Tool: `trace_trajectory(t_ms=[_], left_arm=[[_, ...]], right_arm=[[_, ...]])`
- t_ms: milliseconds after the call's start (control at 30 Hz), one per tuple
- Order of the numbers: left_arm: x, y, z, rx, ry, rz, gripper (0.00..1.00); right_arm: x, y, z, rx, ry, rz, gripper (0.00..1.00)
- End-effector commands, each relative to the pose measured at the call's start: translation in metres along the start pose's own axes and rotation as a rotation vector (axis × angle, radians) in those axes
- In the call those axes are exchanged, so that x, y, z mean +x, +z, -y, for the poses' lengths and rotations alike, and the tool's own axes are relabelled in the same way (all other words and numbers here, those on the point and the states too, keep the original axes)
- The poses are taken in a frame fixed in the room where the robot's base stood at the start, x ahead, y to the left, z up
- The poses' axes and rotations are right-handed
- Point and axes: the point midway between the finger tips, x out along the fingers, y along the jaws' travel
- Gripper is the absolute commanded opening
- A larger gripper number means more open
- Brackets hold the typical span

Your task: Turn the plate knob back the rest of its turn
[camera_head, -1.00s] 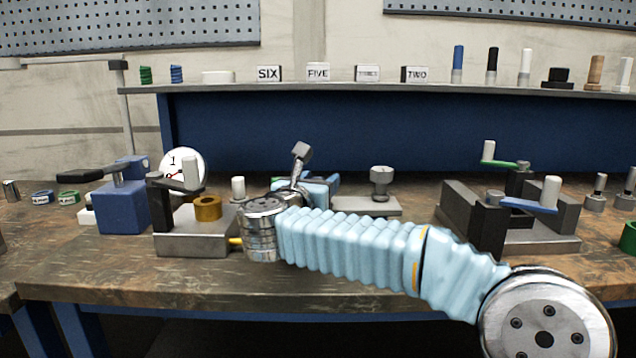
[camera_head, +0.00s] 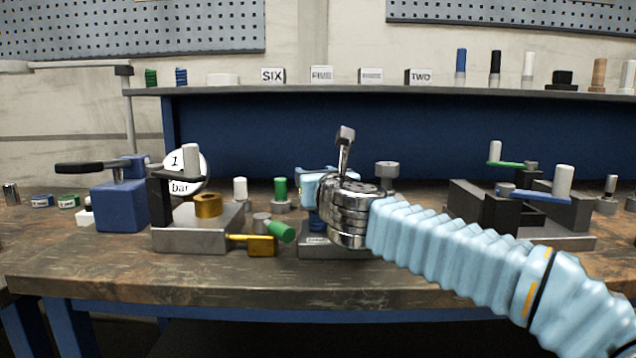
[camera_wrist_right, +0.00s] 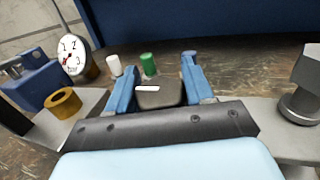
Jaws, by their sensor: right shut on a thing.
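The plate knob (camera_wrist_right: 158,97) is a dark block with a white mark on top. In the right wrist view it sits between the two blue fingers of my right gripper (camera_wrist_right: 158,78), which is shut on it. In the head view my right gripper (camera_head: 314,208) is over the left part of a grey plate (camera_head: 312,252) and hides the knob there. The white mark lies nearly crosswise in the wrist view. A second, grey knob (camera_head: 387,173) stands on the plate's right part, apart from the gripper. My left gripper is not in view.
White and green pegs (camera_head: 280,190) stand behind. Dark brackets (camera_head: 520,215) stand to the right.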

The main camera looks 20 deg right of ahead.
Motion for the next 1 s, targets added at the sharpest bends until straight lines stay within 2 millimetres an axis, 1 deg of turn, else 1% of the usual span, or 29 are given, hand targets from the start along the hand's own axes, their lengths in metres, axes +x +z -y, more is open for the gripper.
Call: trace_trajectory(t_ms=[200,400,933,967,1000], left_arm=[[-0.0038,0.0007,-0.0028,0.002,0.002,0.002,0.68],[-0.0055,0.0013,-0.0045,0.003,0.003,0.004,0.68],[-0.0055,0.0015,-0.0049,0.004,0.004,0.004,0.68],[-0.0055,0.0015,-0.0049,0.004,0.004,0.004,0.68],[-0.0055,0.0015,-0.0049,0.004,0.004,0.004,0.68]], right_arm=[[0.0006,-0.0018,-0.0017,0.0,0.121,-0.006,0.21],[0.0006,-0.0031,-0.0033,0.001,0.185,-0.007,0.21],[0.0009,-0.0054,-0.0044,0.0,0.208,-0.01,0.21],[0.0009,-0.0054,-0.0045,0.0,0.208,-0.01,0.55],[0.0009,-0.0055,-0.0045,0.0,0.208,-0.01,0.61]])
